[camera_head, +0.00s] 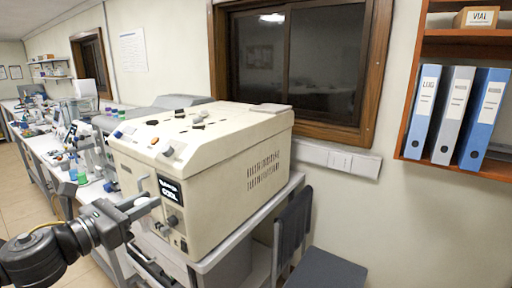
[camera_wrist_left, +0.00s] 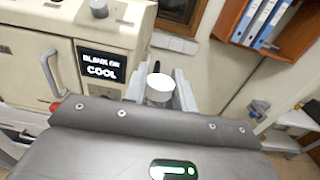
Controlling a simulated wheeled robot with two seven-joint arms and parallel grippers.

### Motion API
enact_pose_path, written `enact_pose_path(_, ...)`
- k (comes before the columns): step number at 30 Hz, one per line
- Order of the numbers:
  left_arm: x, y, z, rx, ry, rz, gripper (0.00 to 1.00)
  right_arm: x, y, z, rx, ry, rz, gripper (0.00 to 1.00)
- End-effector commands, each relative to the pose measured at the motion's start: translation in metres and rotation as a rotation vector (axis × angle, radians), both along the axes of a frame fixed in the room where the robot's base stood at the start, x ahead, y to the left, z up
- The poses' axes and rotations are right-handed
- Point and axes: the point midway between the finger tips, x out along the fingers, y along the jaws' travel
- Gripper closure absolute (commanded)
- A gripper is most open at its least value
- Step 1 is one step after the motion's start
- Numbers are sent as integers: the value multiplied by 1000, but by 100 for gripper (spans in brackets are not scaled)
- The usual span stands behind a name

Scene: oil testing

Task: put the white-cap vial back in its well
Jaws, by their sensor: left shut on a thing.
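The white-cap vial (camera_wrist_left: 159,87) shows in the left wrist view, between the fingers of my left gripper (camera_wrist_left: 161,92), its white cap towards the camera. In the head view my left gripper (camera_head: 147,204) is in front of the front panel of a large cream machine (camera_head: 219,166). The gripper is shut on the vial, which stands apart from the bench things. The machine's front has a black display reading COOL (camera_wrist_left: 101,65), a knob and a door handle. I cannot make out the vial's well in either view. My right gripper is not in view.
A long white bench (camera_head: 52,153) with several bottles and instruments runs back along the left. A dark chair (camera_head: 322,268) stands right of the machine. A wooden shelf with binders (camera_head: 452,112) hangs on the right wall. The floor at the far left is clear.

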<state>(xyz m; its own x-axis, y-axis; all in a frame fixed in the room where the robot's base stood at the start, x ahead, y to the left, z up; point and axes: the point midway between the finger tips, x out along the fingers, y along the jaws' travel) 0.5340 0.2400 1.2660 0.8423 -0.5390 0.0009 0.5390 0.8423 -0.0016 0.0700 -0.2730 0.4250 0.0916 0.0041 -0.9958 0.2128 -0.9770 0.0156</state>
Motion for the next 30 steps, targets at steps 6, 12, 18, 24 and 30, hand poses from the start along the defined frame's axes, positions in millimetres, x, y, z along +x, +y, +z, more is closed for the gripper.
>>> enact_pose_path(6, -18, -7, -75, -11, 16, 28, 99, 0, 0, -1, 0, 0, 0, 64)
enact_pose_path(12, -42, -12, -139, -13, 15, 56, 99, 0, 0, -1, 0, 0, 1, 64)
enact_pose_path(18, -66, -16, -190, -7, 10, 71, 99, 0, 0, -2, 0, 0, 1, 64)
enact_pose_path(24, -80, -18, -214, 1, 3, 72, 99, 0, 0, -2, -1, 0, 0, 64)
enact_pose_path(30, -82, -18, -216, -1, -1, 72, 99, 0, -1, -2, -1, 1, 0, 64)
